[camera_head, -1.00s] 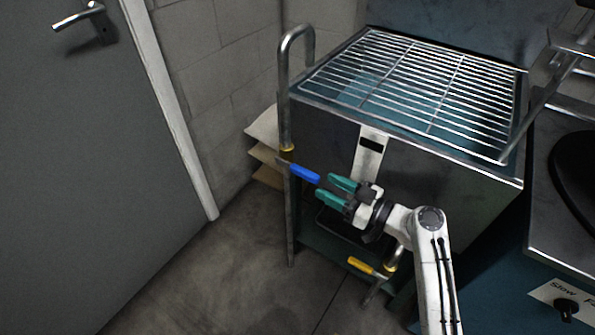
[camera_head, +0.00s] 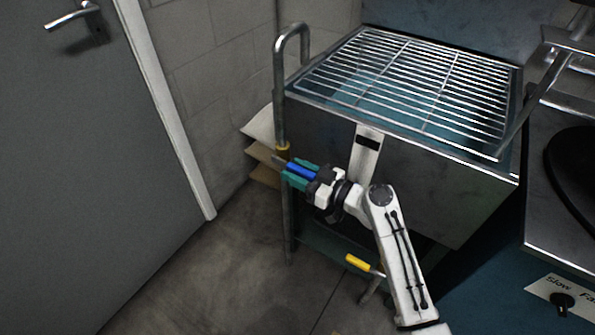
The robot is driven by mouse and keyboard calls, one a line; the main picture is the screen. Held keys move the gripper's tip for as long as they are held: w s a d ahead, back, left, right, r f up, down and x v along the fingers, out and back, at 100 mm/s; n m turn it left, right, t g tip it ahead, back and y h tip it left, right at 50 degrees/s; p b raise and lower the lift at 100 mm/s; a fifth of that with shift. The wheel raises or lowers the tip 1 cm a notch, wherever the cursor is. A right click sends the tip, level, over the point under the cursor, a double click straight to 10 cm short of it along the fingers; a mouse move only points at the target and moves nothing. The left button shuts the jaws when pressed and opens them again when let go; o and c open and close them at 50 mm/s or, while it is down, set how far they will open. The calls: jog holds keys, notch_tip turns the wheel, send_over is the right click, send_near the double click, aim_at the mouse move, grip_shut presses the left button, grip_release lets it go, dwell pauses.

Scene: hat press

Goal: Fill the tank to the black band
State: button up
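The steel tank (camera_head: 440,185) stands right of centre, with a wire grid (camera_head: 400,85) over its open top. A white strip with a black band (camera_head: 368,143) is on its front; I cannot make out a water level. A curved pipe (camera_head: 280,95) rises at the tank's left corner. A blue-handled lever (camera_head: 300,171) sticks out from this pipe, pointing toward my gripper. My gripper (camera_head: 299,172) has its teal fingers open on either side of the blue handle; contact cannot be told. A yellow-handled lever (camera_head: 358,262) is low down by the lower pipe.
A grey door (camera_head: 90,180) is at the left, with clear floor (camera_head: 220,270) before it. Brown and pale sheets (camera_head: 262,150) are stacked behind the pipe. At the right are a steel counter with a black round part (camera_head: 575,180) and a dial (camera_head: 562,303) marked "Slow".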

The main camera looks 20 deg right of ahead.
grip_shut()
jog(key=shift+r, duration=0.1)
dwell(0.4)
